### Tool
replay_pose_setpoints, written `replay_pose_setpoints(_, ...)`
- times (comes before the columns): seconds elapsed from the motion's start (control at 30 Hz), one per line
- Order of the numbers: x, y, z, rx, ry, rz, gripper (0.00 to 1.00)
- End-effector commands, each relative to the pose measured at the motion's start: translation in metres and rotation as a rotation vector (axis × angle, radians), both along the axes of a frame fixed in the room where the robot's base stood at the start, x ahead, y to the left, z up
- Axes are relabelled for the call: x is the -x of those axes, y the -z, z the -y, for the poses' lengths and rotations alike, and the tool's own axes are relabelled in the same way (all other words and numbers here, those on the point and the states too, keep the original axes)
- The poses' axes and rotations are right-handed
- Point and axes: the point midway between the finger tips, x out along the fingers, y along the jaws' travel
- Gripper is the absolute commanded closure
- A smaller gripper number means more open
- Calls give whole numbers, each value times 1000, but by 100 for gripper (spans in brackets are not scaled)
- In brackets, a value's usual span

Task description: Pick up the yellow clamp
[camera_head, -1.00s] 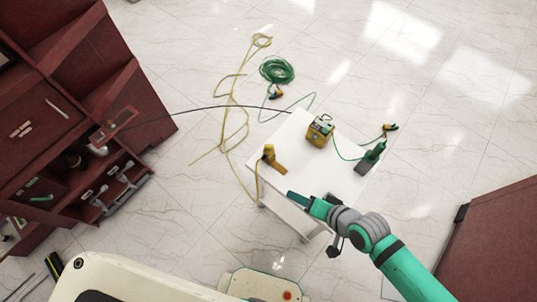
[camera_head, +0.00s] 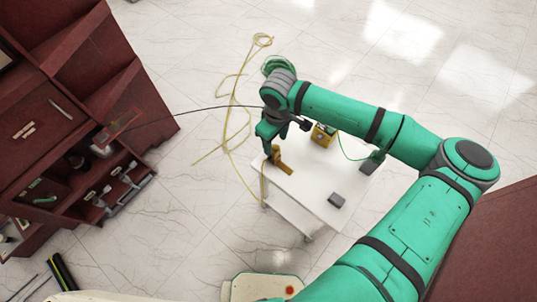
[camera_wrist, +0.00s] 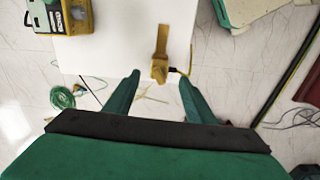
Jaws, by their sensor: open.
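The yellow clamp (camera_head: 281,161) lies at the left corner of the white table (camera_head: 305,195), with a yellow cable running from it over the edge. In the wrist view the clamp (camera_wrist: 160,55) shows a flat yellow strip and a thicker end towards me. My gripper (camera_head: 268,133) is over the table's left side, close to the clamp. It is open and empty. In the wrist view its two green fingers (camera_wrist: 160,80) are apart, with the clamp's thick end just beyond and between the tips. I cannot tell the height gap between them.
A yellow and green box-shaped device (camera_wrist: 75,15) stands on the table near my forearm. A small dark grey block (camera_head: 337,200) lies towards the table's front right. A dark red cabinet (camera_head: 70,100) stands at left. Cables lie on the floor beyond the table.

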Motion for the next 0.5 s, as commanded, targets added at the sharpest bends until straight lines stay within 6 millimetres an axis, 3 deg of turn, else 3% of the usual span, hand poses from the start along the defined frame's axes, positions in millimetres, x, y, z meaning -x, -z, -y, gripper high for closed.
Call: replay_pose_setpoints(0.5, -1, 53, 0, 10, -10, -4, 50)
